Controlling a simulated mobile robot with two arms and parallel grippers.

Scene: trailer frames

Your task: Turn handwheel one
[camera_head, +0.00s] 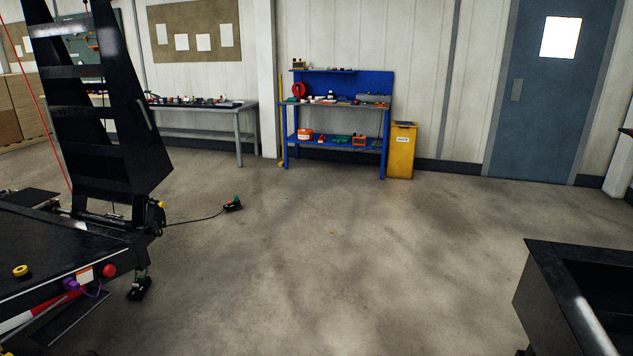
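I cannot make out a handwheel for certain in this view. A black trailer frame (60,248) with a tall ladder-like upright (105,110) stands at the left. On it are a small yellow round part (21,271) and a red round knob (109,270), too small to identify surely. Another small yellow part (160,205) sits at the foot of the upright. Neither of my grippers is in view.
Open concrete floor (320,260) fills the middle. A black open-topped box (545,275) stands at the lower right. A cable runs to a small object (232,204) on the floor. A blue workbench (345,104), yellow bin (401,155) and blue door (540,120) line the back wall.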

